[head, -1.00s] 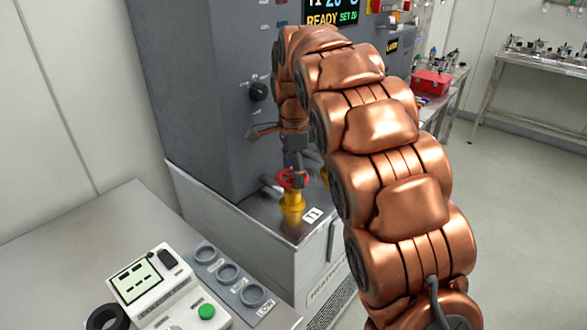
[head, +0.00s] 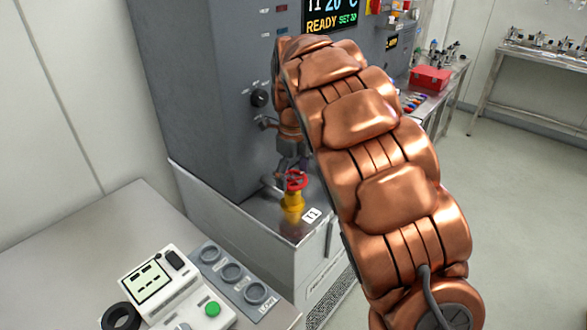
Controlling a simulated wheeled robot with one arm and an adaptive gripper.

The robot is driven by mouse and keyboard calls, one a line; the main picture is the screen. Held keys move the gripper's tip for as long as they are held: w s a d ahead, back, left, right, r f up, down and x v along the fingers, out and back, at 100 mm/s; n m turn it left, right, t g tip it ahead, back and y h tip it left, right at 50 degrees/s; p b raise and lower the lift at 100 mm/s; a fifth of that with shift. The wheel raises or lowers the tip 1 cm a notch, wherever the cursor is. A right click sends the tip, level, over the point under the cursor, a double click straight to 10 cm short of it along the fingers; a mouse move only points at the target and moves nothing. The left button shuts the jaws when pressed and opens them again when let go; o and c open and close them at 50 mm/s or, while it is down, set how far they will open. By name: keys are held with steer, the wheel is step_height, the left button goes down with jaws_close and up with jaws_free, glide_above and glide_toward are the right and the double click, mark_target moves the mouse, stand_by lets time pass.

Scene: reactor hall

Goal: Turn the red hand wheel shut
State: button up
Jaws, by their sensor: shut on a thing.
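The red hand wheel (head: 296,181) sits on top of a yellow valve body (head: 292,205), on the metal ledge at the foot of the grey cabinet. My gripper (head: 291,171) points down at the wheel from above, at its upper left side. It is shut on the red hand wheel. My copper arm comes in from the lower right and hides part of the ledge and cabinet. The fingertips are small and partly hidden in this view.
The grey cabinet (head: 205,95) with a black knob (head: 260,97) and a display (head: 330,17) stands behind the valve. A "T1" label (head: 312,215) lies beside it. A bench with a white meter (head: 158,283) is at the lower left. Open floor is at the right.

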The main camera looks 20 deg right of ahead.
steer(key=m+p, duration=0.1)
steer(key=m, duration=0.1)
steer(key=shift+r+m+p, duration=0.15)
steer(key=shift+m+p, duration=0.25)
steer(key=m+p, duration=0.2)
steer(key=p, duration=0.1)
steer(key=shift+r+m, duration=0.15)
steer(key=shift+m, duration=0.25)
steer(key=m+p, duration=0.2)
steer(key=p, duration=0.2)
steer(key=shift+p, duration=0.4)
steer(key=shift+a+f+m+p, duration=0.2)
steer(key=shift+m+p, duration=0.5)
steer(key=shift+p, duration=0.7)
steer(key=shift+f, duration=0.1)
steer(key=o, duration=1)
steer(key=shift+f+b, duration=0.25)
steer(key=shift+b, duration=0.8)
steer(key=n+b, duration=0.2)
steer(key=b, duration=0.2)
